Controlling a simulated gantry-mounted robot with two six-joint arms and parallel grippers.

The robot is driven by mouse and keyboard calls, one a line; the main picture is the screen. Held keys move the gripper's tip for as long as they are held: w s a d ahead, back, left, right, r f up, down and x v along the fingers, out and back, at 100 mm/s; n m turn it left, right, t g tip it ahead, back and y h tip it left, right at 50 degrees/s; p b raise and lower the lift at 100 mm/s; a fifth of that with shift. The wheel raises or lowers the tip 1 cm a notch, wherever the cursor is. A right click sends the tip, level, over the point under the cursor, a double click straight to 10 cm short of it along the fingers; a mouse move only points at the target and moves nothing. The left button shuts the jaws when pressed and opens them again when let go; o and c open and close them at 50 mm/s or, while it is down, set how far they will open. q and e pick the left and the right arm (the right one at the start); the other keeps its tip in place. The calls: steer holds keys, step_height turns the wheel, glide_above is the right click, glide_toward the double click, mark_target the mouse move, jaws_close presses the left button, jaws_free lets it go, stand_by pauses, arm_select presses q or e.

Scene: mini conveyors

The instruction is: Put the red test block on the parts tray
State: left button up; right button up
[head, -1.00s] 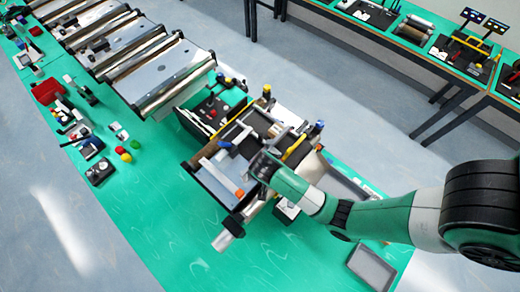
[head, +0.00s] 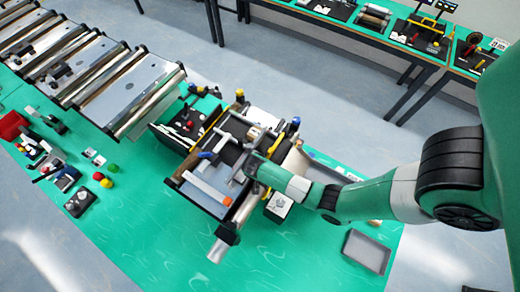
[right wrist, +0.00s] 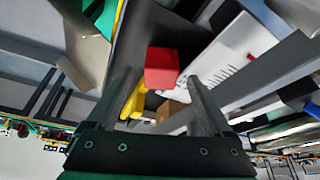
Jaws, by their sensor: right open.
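The red test block (right wrist: 161,68) shows in the right wrist view, above a dark surface, just ahead of and between the two fingertips of my right gripper (right wrist: 163,84). The fingers are apart, and I cannot tell whether either touches the block. In the head view my right gripper (head: 246,172) is over the middle of the small conveyor rig, and the block cannot be made out there. A shallow grey tray (head: 367,251), which looks like the parts tray, lies empty on the green table at the lower right. My left gripper is not in view.
The conveyor rig has a yellow rail (head: 212,127) and upright posts close around the gripper. A white bar with an orange end (head: 227,200) lies on its near side. A longer conveyor (head: 125,85) stands at upper left. Green table near the tray is mostly clear.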

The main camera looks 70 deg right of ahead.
steer(key=shift+x, duration=0.85)
jaws_close()
steer(key=shift+r, duration=0.1)
steer(key=shift+r, duration=0.55)
steer(key=s+d+r, duration=0.5)
steer(key=s+r, duration=0.6)
steer(key=s, duration=0.2)
steer(key=shift+d+r, duration=0.25)
steer(key=shift+r, duration=0.15)
